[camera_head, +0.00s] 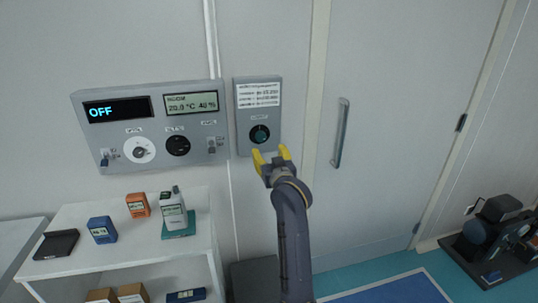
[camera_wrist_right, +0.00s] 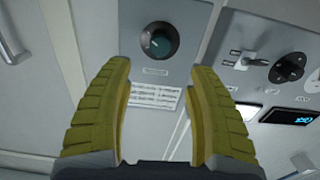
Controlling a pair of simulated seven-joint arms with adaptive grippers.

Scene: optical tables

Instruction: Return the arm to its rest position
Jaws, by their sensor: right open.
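My right gripper (camera_head: 271,158) has yellow fingers and is open and empty. It is in front of the wall, just below the dark round knob (camera_head: 260,134) on the grey switch box (camera_head: 243,119). In the right wrist view, my right gripper (camera_wrist_right: 160,110) shows its two fingers spread wide. The knob (camera_wrist_right: 158,43) appears beyond the fingertips, between them and apart from them. My right arm (camera_head: 292,230) reaches up from the bottom of the head view. My left gripper is not in view.
A control panel (camera_head: 210,125) with an OFF display is on the wall at left. Below it, a white shelf (camera_head: 120,258) holds several small devices. A door with a handle (camera_head: 340,132) is at right. Dark equipment (camera_head: 497,240) stands on the floor at far right.

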